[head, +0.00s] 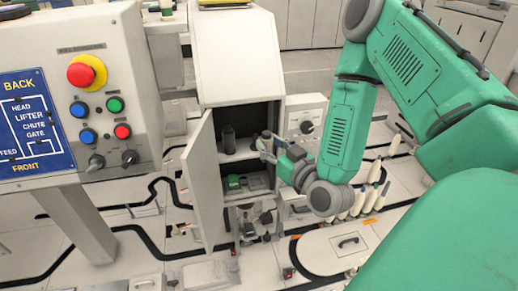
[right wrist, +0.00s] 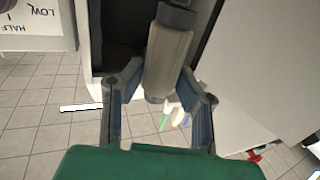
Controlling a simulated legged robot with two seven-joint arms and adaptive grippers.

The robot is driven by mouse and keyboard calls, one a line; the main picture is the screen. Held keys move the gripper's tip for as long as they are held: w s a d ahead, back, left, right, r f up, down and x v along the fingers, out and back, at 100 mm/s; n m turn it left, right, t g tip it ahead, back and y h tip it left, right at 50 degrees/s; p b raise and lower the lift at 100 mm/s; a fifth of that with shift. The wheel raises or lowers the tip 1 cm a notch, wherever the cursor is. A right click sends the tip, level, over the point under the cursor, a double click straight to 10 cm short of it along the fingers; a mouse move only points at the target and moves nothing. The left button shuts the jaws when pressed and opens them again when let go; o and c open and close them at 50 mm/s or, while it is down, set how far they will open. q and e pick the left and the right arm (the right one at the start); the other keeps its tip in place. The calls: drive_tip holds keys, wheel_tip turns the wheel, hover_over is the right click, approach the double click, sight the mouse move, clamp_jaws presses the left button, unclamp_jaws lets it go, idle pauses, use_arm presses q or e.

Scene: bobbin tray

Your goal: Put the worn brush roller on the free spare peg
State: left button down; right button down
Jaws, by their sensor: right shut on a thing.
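My right gripper (head: 267,147) is at the open front of the white cabinet (head: 237,60), at upper shelf height. In the right wrist view, my right gripper (right wrist: 160,98) has its two fingers on either side of a grey-beige roller (right wrist: 167,55) with a dark end cap, and is shut on it. In the head view the held roller is small and mostly covered by the fingers. A dark upright cylinder (head: 229,138) stands on the upper shelf, left of the gripper and apart from it. I cannot make out a free peg. My left gripper is not in view.
The cabinet door (head: 203,190) stands open on the left. A lower shelf holds a green item (head: 233,182). A control panel (head: 92,90) with buttons stands at the left. Several pale bobbins (head: 360,200) stand on the right, beneath my right arm.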

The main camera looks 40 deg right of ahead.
drive_tip(key=shift+w+d, duration=0.4)
drive_tip(key=shift+d, duration=0.2)
drive_tip(key=w+d, duration=0.2)
drive_tip(key=w, duration=0.2)
drive_tip(key=w+d, duration=0.2)
drive_tip(key=w, duration=0.2)
drive_tip(key=w+d+b, duration=0.1)
drive_tip(key=w+d, duration=0.1)
drive_tip(key=w, duration=0.2)
drive_tip(key=shift+w+d, duration=0.25)
drive_tip(key=shift+d, duration=0.15)
drive_tip(key=shift+s+f+b, duration=0.1)
drive_tip(key=shift+f+b, duration=0.35)
drive_tip(key=shift+f, duration=0.2)
drive_tip(key=shift+a, duration=0.1)
drive_tip(key=shift+f, duration=0.1)
drive_tip(key=shift+f+b, duration=2.1)
drive_tip(key=shift+f, duration=0.35)
